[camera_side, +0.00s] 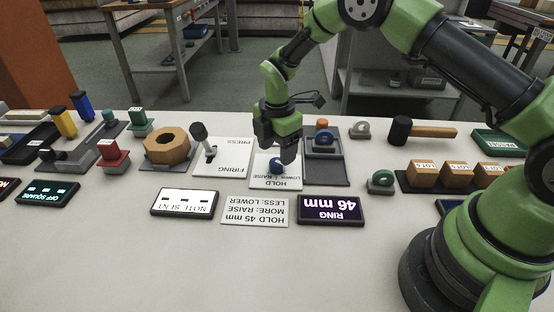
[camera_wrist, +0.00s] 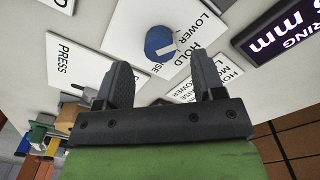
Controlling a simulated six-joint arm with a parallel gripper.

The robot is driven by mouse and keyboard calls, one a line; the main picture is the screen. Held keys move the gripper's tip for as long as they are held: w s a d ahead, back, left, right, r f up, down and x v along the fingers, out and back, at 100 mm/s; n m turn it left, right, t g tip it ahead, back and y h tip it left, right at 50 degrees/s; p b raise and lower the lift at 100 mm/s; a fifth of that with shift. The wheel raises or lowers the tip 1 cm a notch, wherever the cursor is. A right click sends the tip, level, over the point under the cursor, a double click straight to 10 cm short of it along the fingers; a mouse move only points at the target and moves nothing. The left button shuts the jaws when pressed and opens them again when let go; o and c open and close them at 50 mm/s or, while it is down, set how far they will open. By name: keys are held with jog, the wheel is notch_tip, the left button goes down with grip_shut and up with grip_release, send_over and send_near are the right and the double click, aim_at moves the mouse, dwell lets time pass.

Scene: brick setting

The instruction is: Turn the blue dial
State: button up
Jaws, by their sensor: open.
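The blue dial (camera_wrist: 160,42) sits on a white plate (camera_wrist: 190,18) lettered LOWER, HOLD and RAISE. In the wrist view the round dial shows beyond and between the two fingertips. In the side view the dial (camera_side: 276,162) is partly covered by my gripper. My gripper (camera_side: 279,155) points down over the plate with its jaws open. In the wrist view both fingers of my gripper (camera_wrist: 164,75) stand apart with nothing between them. I cannot tell whether the fingers touch the dial.
A purple display (camera_side: 329,209) reads RING 46 mm. A card (camera_side: 256,211) reads HOLD 45 mm. A white plate with a lever (camera_side: 204,140) stands left of my gripper. The table's front is clear.

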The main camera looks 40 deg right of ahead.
aim_at(277, 161)
jog(key=shift+f, duration=1.9)
jog(key=c, duration=0.9)
jog(key=shift+c, duration=0.2)
